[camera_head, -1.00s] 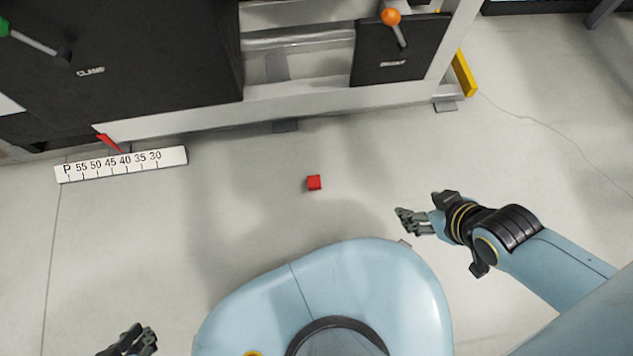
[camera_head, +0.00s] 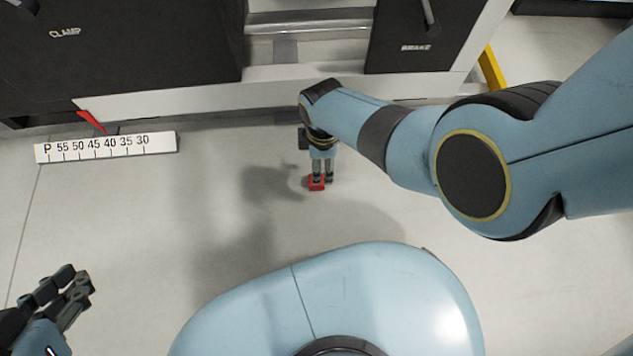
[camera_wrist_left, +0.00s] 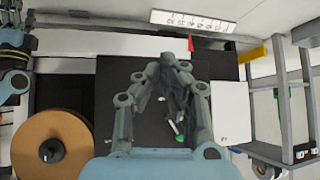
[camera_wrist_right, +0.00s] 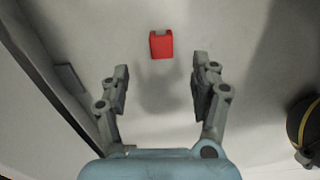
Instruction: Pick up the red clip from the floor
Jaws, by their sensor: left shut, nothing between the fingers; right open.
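The red clip (camera_head: 316,184) is a small red block on the pale floor, partly hidden behind my right gripper in the head view. In the right wrist view the clip (camera_wrist_right: 161,44) lies ahead of the fingertips, near the middle, and nothing touches it there. My right gripper (camera_head: 322,178) points down over the clip; its fingers are spread and empty, and it also shows in the right wrist view (camera_wrist_right: 160,80). My left gripper (camera_head: 78,282) is shut and empty at the lower left of the head view; its fingertips (camera_wrist_left: 177,60) meet in the left wrist view.
A dark and white machine (camera_head: 310,40) stands along the back, marked CLAMP and BRAKE. A white scale (camera_head: 105,146) with a red pointer (camera_head: 90,119) lies at its left foot. A yellow bar (camera_head: 491,68) is at the right. Floor left of the clip is clear.

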